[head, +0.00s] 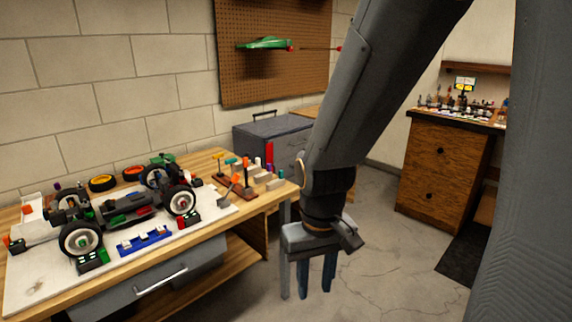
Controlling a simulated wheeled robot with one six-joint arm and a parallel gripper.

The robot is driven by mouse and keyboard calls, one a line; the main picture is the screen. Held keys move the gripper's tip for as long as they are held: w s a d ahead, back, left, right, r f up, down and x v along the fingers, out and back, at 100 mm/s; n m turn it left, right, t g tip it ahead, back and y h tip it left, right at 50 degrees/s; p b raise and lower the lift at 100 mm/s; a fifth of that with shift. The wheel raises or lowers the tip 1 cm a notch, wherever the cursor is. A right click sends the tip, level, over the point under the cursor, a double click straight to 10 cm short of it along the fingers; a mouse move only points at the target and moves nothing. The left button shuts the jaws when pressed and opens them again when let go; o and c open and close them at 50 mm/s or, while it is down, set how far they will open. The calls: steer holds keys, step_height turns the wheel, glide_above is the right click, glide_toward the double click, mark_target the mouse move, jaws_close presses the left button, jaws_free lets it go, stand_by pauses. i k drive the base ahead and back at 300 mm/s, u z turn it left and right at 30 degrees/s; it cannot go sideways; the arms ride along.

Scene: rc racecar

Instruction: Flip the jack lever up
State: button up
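The RC racecar (125,207), with black wheels and white rims, is on a white board on the wooden workbench at left. My gripper (316,277) points down over the floor, to the right of the bench end and apart from the car. Its two blue fingers are spread with an empty gap between them.
A blue rack (146,242) lies at the board's front edge. A brown tool stand (237,190) and small blocks occupy the bench's right end. A grey cabinet (270,135) stands behind. A wooden cabinet (441,175) stands at right. Open floor lies between.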

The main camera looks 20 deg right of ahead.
mark_target(235, 178)
steer(key=z, duration=0.25)
steer(key=i, duration=1.2)
steer(key=u, duration=0.4)
steer(key=k, duration=0.45)
steer(key=u, duration=0.15)
